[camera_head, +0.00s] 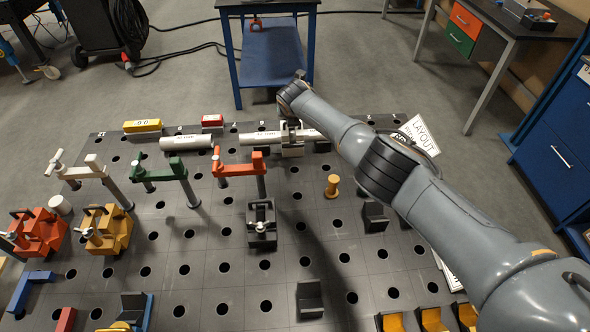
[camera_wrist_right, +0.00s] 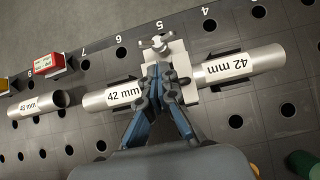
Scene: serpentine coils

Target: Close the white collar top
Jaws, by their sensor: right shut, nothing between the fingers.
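The white collar (camera_wrist_right: 180,60) sits around a metal pipe labelled 42 mm (camera_wrist_right: 248,66) on the dark perforated table. A small white T-handle (camera_wrist_right: 157,43) shows at its far edge. My left gripper is not in view.
A 48 mm pipe (camera_wrist_right: 38,104) lies to the left. Red (camera_head: 238,163), green (camera_head: 165,173) and beige (camera_head: 90,172) clamps stand left of centre.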

